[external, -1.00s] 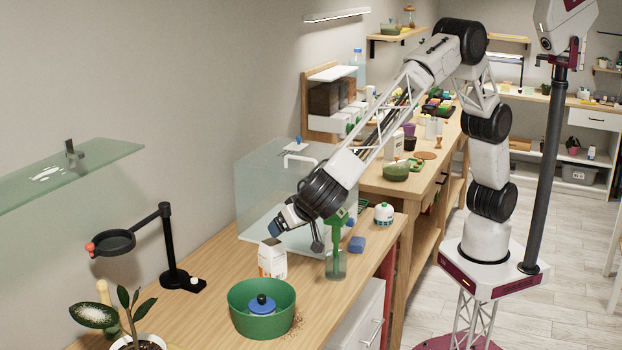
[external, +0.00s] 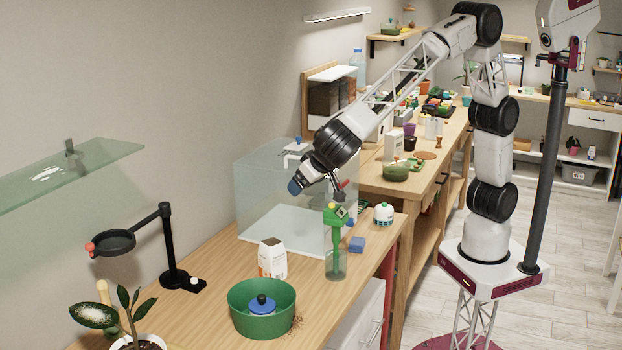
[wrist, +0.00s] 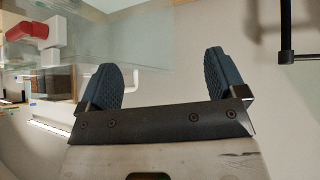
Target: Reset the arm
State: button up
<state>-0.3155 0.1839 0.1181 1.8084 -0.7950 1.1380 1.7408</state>
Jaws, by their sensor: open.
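My gripper (external: 294,187) is raised above the near workbench, in front of the glass tank. In the wrist view my gripper (wrist: 160,82) shows two dark blue ridged fingers spread wide apart. Nothing is between them. Below it, apart from it, a white and brown carton (external: 272,260) stands upright on the bench.
A green-topped bottle (external: 336,262), blue block (external: 356,244) and white-green jar (external: 384,214) are to the right. A glass tank (external: 262,205) stands behind. A black stand (external: 170,250) and glass shelf (external: 70,175) are left.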

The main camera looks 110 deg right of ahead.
jog(key=s+d+r, duration=0.1)
jog(key=s+d, duration=0.1)
jog(key=s, duration=0.1)
jog(key=s+d+r+n+y, duration=0.1)
jog(key=s+d, duration=0.1)
jog(key=s, duration=0.2)
jog(key=s+d+r+n, duration=0.1)
jog(key=s+d, duration=0.1)
jog(key=s, duration=0.2)
jog(key=shift+s+d+r+g+y, duration=0.15)
jog(key=shift+d+r+g+y, duration=0.15)
jog(key=shift+r, duration=0.05)
jog(key=s+d+f+n+y, duration=0.1)
jog(key=s+d+n+y, duration=0.1)
jog(key=s, duration=1)
jog(key=s+d+f+n+y, duration=0.2)
jog(key=s+n, duration=0.2)
jog(key=s, duration=0.8)
jog(key=s+d+f+n+y, duration=0.1)
jog(key=s+d+f+n, duration=0.1)
jog(key=s, duration=1)
jog(key=shift+s+d+n+y, duration=0.25)
jog(key=shift+d+n+y, duration=0.2)
jog(key=shift+n, duration=0.35)
